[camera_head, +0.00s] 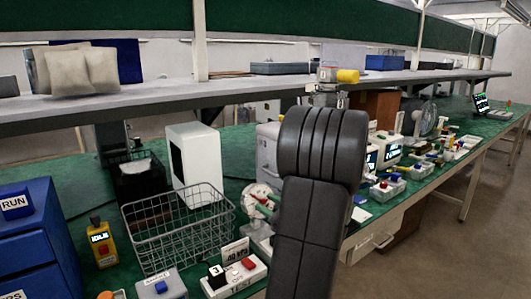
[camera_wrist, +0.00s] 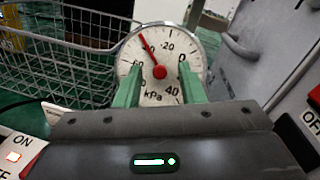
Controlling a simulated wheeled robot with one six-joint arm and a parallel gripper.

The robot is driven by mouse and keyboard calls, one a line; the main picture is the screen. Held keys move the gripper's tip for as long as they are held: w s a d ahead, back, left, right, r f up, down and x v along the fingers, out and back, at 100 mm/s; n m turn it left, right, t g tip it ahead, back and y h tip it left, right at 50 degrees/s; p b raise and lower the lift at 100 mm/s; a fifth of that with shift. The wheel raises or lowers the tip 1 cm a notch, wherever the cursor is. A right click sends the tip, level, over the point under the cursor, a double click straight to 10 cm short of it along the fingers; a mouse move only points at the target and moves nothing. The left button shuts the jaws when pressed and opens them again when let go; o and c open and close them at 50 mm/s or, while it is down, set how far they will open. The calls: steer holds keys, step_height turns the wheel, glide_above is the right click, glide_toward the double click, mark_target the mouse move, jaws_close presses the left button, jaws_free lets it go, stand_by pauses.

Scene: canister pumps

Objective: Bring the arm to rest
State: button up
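My gripper (camera_wrist: 160,68) shows in the wrist view with its two green fingers apart and nothing between them. A round white dial gauge (camera_wrist: 152,50) marked kPa lies beyond the fingers, its face wider than the gap. Its red needle points to the upper left. I cannot tell whether the fingertips touch it. In the head view the dark arm rises in the centre foreground and hides part of the bench. The gauge (camera_head: 260,195) shows just left of the arm there, with green finger parts close to it.
A wire basket (camera_head: 178,230) stands left of the gauge on the green bench. A shelf (camera_head: 140,104) runs above. Several small devices crowd the bench on the right.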

steer(key=m+t+h+p, duration=0.1)
steer(key=m+p, duration=0.1)
steer(key=m, duration=0.1)
steer(key=m+t+h+p, duration=0.1)
steer(key=m+p, duration=0.1)
steer(key=m, duration=0.1)
steer(key=shift+s+a+r, duration=0.15)
steer(key=shift+r, duration=0.05)
steer(key=shift+f+m+h+p, duration=0.15)
steer(key=shift+m+h+p, duration=0.35)
steer(key=shift+m, duration=0.5)
